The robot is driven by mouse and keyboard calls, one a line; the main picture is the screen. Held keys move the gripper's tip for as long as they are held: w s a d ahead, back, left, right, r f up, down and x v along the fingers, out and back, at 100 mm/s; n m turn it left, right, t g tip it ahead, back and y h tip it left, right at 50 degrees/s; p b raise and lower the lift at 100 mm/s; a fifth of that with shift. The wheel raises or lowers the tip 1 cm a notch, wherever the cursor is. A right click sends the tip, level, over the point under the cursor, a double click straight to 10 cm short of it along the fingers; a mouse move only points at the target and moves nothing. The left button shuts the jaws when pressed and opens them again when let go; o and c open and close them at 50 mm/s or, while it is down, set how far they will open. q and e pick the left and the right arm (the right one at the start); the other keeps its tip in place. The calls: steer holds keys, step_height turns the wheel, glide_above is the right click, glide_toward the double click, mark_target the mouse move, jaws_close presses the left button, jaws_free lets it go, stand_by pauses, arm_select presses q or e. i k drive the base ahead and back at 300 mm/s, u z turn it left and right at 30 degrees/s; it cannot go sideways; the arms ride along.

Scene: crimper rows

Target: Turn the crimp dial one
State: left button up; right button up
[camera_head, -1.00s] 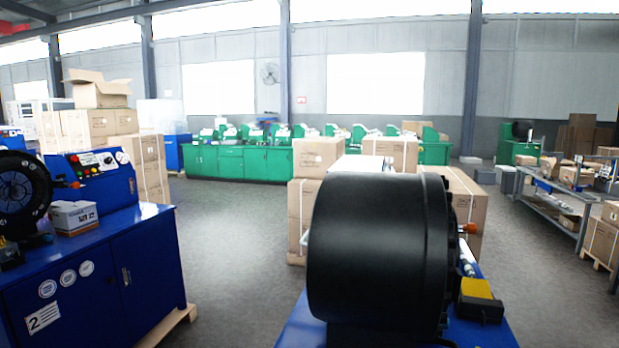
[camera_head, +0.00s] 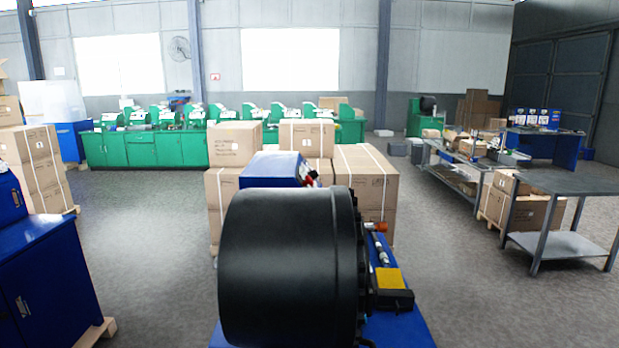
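A crimping machine with a large black cylindrical head (camera_head: 285,265) on a blue base (camera_head: 408,330) stands close in front, low in the middle of the head view. A yellow-topped block (camera_head: 389,279) and an orange-red knob (camera_head: 378,227) show on its right side. A blue box-shaped part (camera_head: 272,170) shows behind the black head. I cannot make out a crimp dial; the black head hides part of the machine. Neither of my grippers is in view.
A blue cabinet (camera_head: 50,275) stands at the left edge. Cartons (camera_head: 365,185) are stacked behind the machine. Green machines (camera_head: 180,148) line the back. A grey table (camera_head: 570,183) and a long bench (camera_head: 455,160) stand right. Floor is open on both sides of the machine.

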mark_target(313, 174)
steer(key=k, duration=1.65)
steer(key=z, duration=1.35)
steer(key=i, duration=4.95)
steer(key=u, duration=3.35)
